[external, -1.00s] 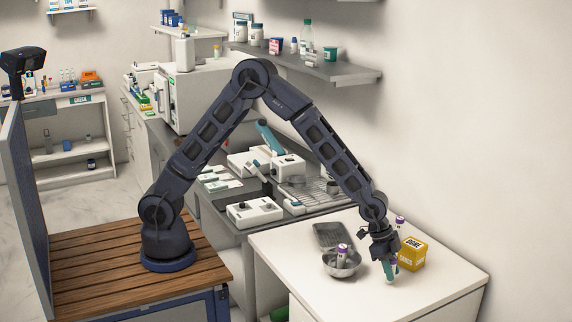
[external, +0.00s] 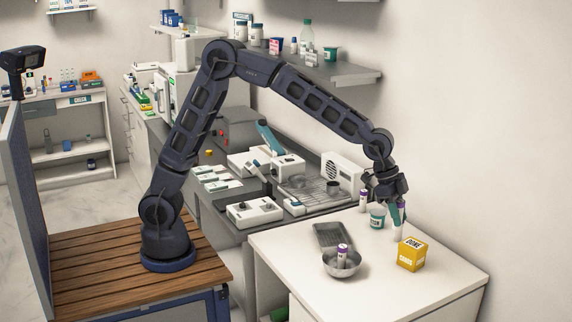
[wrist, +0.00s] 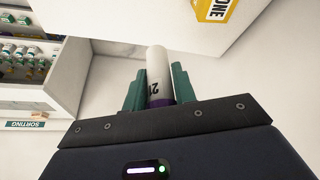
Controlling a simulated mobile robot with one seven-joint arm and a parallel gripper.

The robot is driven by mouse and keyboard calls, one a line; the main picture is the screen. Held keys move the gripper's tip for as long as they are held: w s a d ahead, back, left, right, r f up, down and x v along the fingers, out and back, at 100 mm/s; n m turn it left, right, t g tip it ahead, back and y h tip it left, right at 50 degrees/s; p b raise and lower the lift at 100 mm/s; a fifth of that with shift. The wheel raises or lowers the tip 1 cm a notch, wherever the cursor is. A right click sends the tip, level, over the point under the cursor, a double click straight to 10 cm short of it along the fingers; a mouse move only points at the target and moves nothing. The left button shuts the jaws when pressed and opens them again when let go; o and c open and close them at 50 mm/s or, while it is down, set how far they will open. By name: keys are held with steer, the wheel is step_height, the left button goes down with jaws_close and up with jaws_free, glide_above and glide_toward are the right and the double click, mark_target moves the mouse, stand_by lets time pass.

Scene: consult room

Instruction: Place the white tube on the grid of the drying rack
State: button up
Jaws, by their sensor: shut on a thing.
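A white tube (wrist: 158,66) with a purple end and dark print sits between the teal fingers of my gripper (wrist: 158,85) in the wrist view. Its purple end is toward my palm and its white end points away. In the external view my gripper (external: 398,213) is over the back of the white table, behind the yellow box. A purple-and-white tube shows at the fingers there, partly overlapped by them. The drying rack's wire grid (external: 325,189) appears to be the one on the grey counter, left of my gripper and beyond the white table.
A yellow box (external: 411,255), a metal bowl (external: 343,267) holding a purple-capped tube (external: 342,251), and a grey tray (external: 331,236) stand on the white table (external: 375,290). The front table area is clear.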

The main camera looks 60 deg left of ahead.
steer(key=shift+r, duration=0.6)
steer(key=shift+w+a, duration=0.2)
steer(key=shift+a, duration=0.1)
steer(key=w+a+r+n, duration=0.1)
steer(key=w+a, duration=0.1)
steer(key=a, duration=0.3)
steer(key=w+a+n+t, duration=0.1)
steer(key=w+a, duration=0.1)
steer(key=a, duration=0.4)
steer(key=w+a+r+n, duration=0.1)
steer(key=w+a, duration=0.2)
steer(key=a, duration=0.2)
steer(key=s+a+r+n+t+y, duration=0.15)
steer(key=a+n, duration=0.25)
steer(key=a, duration=1.6)
steer(key=s+a+n+y, duration=0.2)
steer(key=a+n, duration=0.1)
steer(key=a, duration=1.7)
steer(key=f, duration=2)
steer(key=shift+w+a, duration=0.2)
steer(key=shift+f, duration=0.15)
steer(key=o, duration=1)
steer(key=shift+c, duration=0.2)
